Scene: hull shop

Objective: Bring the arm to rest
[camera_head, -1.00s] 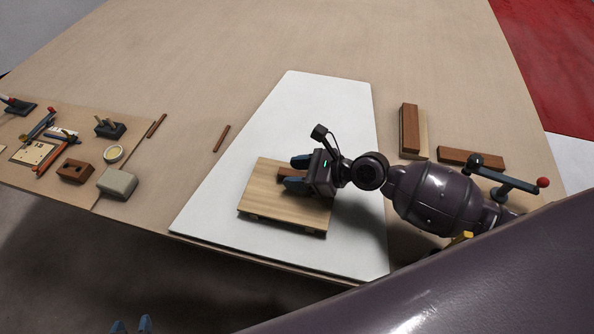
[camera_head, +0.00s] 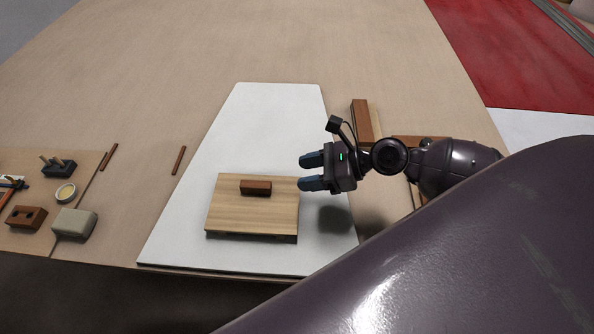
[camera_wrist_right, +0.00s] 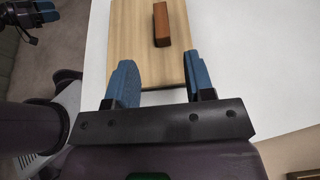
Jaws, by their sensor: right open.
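My right gripper (camera_head: 312,173) is open and empty. It hangs over the white board, just right of the light wooden platform (camera_head: 240,222), with its blue fingers pointing left. A small brown block (camera_head: 256,188) lies on the platform, apart from the fingers. In the right wrist view the open fingers (camera_wrist_right: 160,82) show with a gap between them, and the brown block (camera_wrist_right: 161,25) lies beyond them on the wooden platform (camera_wrist_right: 131,30). My left gripper (camera_wrist_right: 30,15) shows only in part at the top left of the right wrist view; its jaw state is unclear.
The white board (camera_head: 275,115) lies on a large tan table (camera_head: 200,60). Brown wooden pieces (camera_head: 361,120) lie behind my right arm. At the left are a grey block (camera_head: 74,223), a small round dish (camera_head: 65,193) and a brown holed block (camera_head: 26,217). The board's far part is clear.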

